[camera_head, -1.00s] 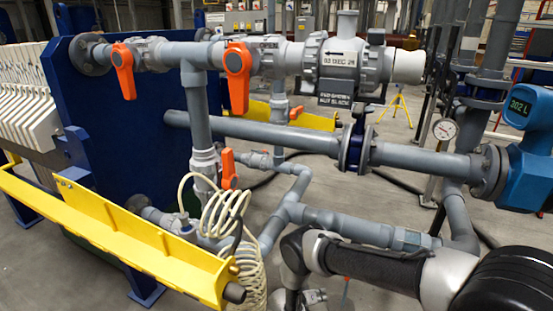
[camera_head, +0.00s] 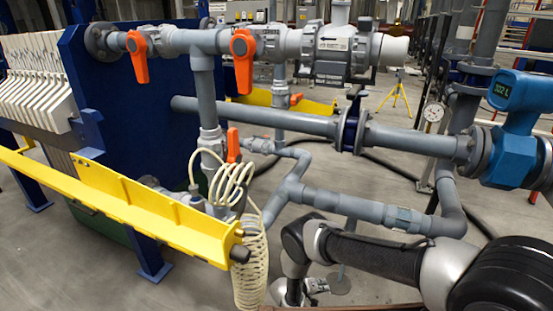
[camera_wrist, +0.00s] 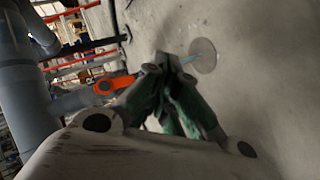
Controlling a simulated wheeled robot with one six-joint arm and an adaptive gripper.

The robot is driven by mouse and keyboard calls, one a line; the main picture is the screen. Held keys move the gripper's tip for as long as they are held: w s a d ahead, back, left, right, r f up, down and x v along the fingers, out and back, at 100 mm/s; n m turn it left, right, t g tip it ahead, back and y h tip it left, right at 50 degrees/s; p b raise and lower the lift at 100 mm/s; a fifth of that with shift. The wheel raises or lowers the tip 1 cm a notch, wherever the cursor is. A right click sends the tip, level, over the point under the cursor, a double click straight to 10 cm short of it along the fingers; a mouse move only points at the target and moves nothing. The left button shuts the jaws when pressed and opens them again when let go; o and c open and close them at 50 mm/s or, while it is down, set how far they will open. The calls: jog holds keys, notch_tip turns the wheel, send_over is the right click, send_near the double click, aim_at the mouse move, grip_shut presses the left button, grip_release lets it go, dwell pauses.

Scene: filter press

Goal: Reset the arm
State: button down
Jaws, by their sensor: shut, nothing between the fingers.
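My arm reaches in from the lower right of the head view, bent at the elbow, in front of the grey pipework. Its wrist end hangs down near the bottom edge, and the fingers cannot be made out there. In the wrist view my gripper (camera_wrist: 168,62) shows its dark green fingers together, with nothing held. An orange valve handle (camera_wrist: 103,87) and a grey pipe (camera_wrist: 25,85) show to the left of the fingers. Concrete floor with a round plate (camera_wrist: 203,55) lies beyond them.
Grey pipes (camera_head: 265,117) with orange handles (camera_head: 243,60) cross the head view. A yellow beam (camera_head: 160,210) and a coiled cream hose (camera_head: 251,265) stand left of my arm. A blue meter (camera_head: 515,130) is at the right. Open floor lies at the lower left.

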jog(key=s+d+r+n+g+h, duration=0.2)
jog(key=s+d+r+n+g, duration=0.25)
jog(key=s+d, duration=0.3)
notch_tip(320, 180, up, 42)
jog(key=s+g+y, duration=0.2)
jog(key=g+y, duration=0.4)
jog(key=s+d+r+m+t+y, duration=0.2)
jog(key=s+r, duration=0.4)
jog(key=r, duration=0.4)
jog(key=s+d+r+m+t+y, duration=0.2)
jog(key=s+d+r+t, duration=0.2)
jog(key=s+r, duration=0.3)
jog(key=s+d+r+m+t+y, duration=0.2)
jog(key=s+r, duration=0.4)
jog(key=r, duration=0.8)
jog(key=shift+s+d+t, duration=0.4)
jog(key=shift+d+t, duration=0.05)
jog(key=shift+d, duration=0.2)
jog(key=shift+r, duration=0.1)
dwell(1.1)
